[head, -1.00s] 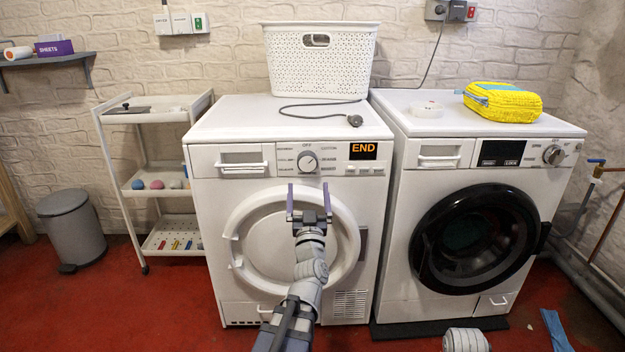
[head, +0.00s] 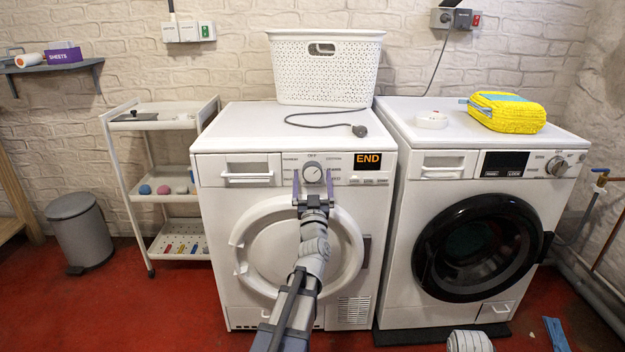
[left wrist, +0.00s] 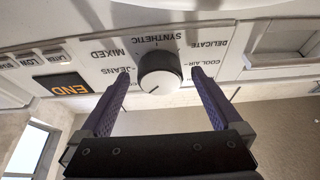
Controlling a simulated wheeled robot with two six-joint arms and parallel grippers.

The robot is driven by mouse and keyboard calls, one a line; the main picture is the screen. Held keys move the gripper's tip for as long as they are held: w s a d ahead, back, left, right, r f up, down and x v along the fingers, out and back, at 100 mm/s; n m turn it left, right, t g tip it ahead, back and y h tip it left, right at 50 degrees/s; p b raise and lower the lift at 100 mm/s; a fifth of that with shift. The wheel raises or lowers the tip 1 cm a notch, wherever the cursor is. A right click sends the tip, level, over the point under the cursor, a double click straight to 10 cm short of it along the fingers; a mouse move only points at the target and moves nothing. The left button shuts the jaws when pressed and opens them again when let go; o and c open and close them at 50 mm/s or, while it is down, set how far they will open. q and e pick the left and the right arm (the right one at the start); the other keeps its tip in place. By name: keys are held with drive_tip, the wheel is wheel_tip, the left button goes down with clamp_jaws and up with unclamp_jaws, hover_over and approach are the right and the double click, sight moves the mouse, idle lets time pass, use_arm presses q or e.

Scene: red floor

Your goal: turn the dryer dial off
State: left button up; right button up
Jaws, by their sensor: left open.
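The white dryer (head: 215,205) is the left machine, with a lit orange END display (head: 367,161). Its round dial (head: 313,173) sits on the panel below the OFF label. In the left wrist view the dial (left wrist: 160,70) appears upside down, its dark mark pointing to the lower left, near but not at JEANS. My left gripper (head: 313,178) is open in front of the dial. Its purple fingers (left wrist: 159,82) lie on either side of the dial, with visible gaps; I cannot tell how far their tips are from the panel. My right gripper is out of view.
A white basket (head: 322,80) and a cable plug (head: 359,131) are on the dryer. A shelf cart (head: 135,190) and bin (head: 80,235) are on the left.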

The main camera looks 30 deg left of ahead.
use_arm(q)
drive_tip(key=c, duration=1.4)
drive_tip(key=shift+o, duration=0.2)
drive_tip(key=shift+d+n+g+y, duration=0.1)
drive_tip(key=shift+n+g+y, duration=0.2)
drive_tip(key=shift+n, duration=0.3)
drive_tip(key=n+g+y, duration=0.1)
drive_tip(key=n, duration=0.1)
drive_tip(key=n+g+y+p, duration=0.1)
drive_tip(key=n, duration=0.2)
drive_tip(key=shift+w+d+r+n, duration=0.15)
drive_tip(key=shift+n, duration=0.15)
drive_tip(key=shift+d+n+g+y+p, duration=0.1)
drive_tip(key=shift+n+g+y+p, duration=0.45)
drive_tip(key=shift+n, duration=0.9)
drive_tip(key=shift+d+n+g+y+p, duration=0.1)
drive_tip(key=shift+n+g+y+p, duration=0.2)
drive_tip(key=shift+n+g, duration=0.8)
drive_tip(key=shift+n+t, duration=0.25)
drive_tip(key=shift+n, duration=0.3)
drive_tip(key=o, duration=1.4)
drive_tip(key=shift+c, duration=0.2)
